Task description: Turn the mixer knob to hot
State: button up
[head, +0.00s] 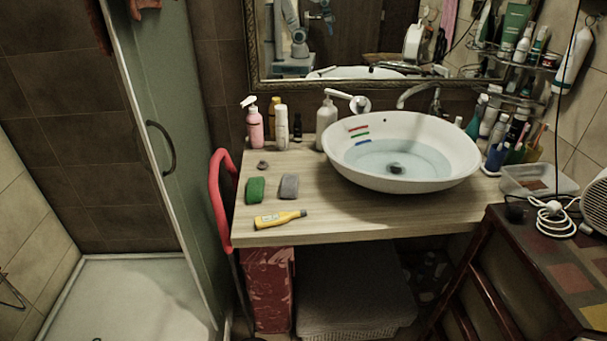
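The round white mixer knob (361,104) is behind the back left rim of the basin. Its white lever points left, just above the soap bottle's top. A metal spout (421,92) arches out beside it over the back rim. The white vessel basin (455,160) holds pale water around a dark drain. Red, green and blue stripes (359,135) mark its inner left wall, red on top. My gripper does not show directly. A small grey robot reflection (296,40) shows in the mirror, too small to tell a gripper.
On the wooden counter (330,212) are a green sponge (255,190), a grey sponge (289,187), a yellow digital thermometer-like tool (280,219) and pump bottles (326,124) near the knob. Crowded toiletries (515,128) stand right. A dark cabinet (540,265) blocks the lower right.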

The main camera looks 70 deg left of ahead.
aim_at(362, 102)
jog(key=u, duration=2.9)
